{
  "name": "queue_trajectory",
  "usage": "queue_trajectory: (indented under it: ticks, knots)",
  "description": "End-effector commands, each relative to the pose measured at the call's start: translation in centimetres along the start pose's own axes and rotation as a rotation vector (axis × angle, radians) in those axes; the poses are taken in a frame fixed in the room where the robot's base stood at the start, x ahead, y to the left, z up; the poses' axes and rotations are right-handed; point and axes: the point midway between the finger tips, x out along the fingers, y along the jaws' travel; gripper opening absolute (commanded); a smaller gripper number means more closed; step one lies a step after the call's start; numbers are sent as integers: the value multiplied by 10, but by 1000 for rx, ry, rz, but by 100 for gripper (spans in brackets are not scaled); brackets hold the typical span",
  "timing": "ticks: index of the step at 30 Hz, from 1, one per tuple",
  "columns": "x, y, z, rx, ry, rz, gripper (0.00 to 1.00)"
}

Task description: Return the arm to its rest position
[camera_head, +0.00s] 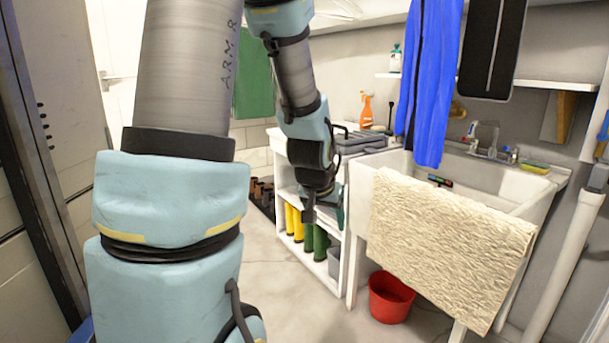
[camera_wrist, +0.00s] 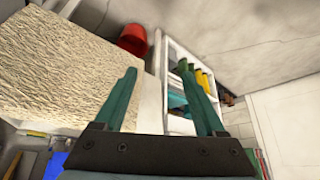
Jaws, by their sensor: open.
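My arm fills the left and middle of the head view, with large pale-blue joints and grey links. My gripper (camera_head: 325,208) hangs at the end of it, in front of the white shelf unit and left of the sink. In the wrist view my gripper (camera_wrist: 165,105) shows two teal fingers spread well apart. Nothing is held between them. The fingers appear clear of the shelf unit and the towel in the head view, though the exact distance cannot be told.
A white sink (camera_head: 480,180) with a cream towel (camera_head: 450,245) over its front stands right. A red bucket (camera_head: 390,297) is on the floor below. The white shelf unit (camera_head: 284,197) holds yellow and green boots. Blue cloth (camera_head: 430,90) hangs above. Floor at centre is clear.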

Motion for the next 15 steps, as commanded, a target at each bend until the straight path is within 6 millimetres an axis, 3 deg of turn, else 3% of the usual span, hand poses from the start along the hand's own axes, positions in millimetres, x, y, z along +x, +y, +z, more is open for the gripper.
queue_trajectory:
  ticks: [1,6,14,15]
  knots:
    - [-2,-15,20,-37,-45,-18,72]
    - [-18,-45,74,-134,-188,-53,72]
    - [-43,-68,145,-268,-366,-76,72]
    - [-53,-67,142,-271,-374,-75,72]
